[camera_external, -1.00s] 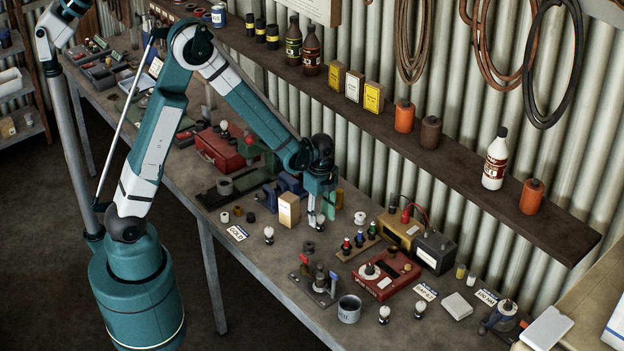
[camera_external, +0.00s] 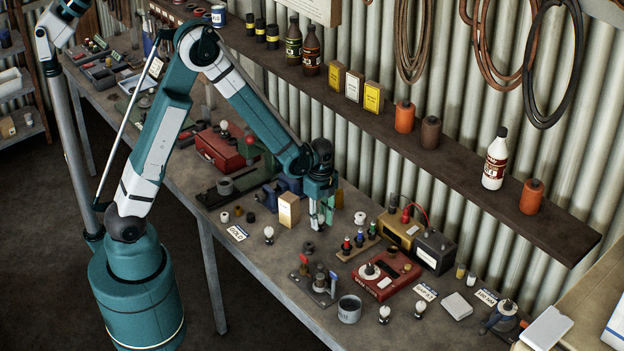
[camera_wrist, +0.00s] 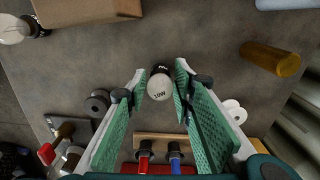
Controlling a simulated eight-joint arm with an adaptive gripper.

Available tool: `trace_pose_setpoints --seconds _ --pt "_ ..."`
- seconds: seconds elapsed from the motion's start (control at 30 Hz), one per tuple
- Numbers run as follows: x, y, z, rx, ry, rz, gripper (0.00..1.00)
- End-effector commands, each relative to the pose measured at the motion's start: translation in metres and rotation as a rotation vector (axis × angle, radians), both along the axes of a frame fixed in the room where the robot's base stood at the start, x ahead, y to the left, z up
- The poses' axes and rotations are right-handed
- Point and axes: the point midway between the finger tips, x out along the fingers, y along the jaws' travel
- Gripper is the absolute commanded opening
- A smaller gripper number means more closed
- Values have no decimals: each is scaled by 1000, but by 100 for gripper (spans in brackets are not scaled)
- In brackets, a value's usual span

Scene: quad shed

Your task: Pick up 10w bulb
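The 10W bulb (camera_wrist: 160,86) is a small frosted white globe with a dark base and a "10W" mark. In the wrist view it shows between the tips of my two green-padded fingers, its base pointing up the picture. My gripper (camera_wrist: 160,70) is open, with a finger on each side of the bulb; I cannot tell whether either touches it. In the external view my gripper (camera_external: 321,224) points down low over the bench, and I cannot make out the bulb there.
A rack with coloured screwdrivers (camera_external: 359,243) and a red tester (camera_external: 386,276) are to the right.

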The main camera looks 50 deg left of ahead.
Motion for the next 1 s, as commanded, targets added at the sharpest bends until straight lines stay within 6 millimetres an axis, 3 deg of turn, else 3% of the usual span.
trace_pose_setpoints --seconds 0.13,0.63,1.0 --pt "0 0 0 0 0 0 7" --pt "0 0 6 0 0 0 7" --pt "0 0 38 0 0 0 7"
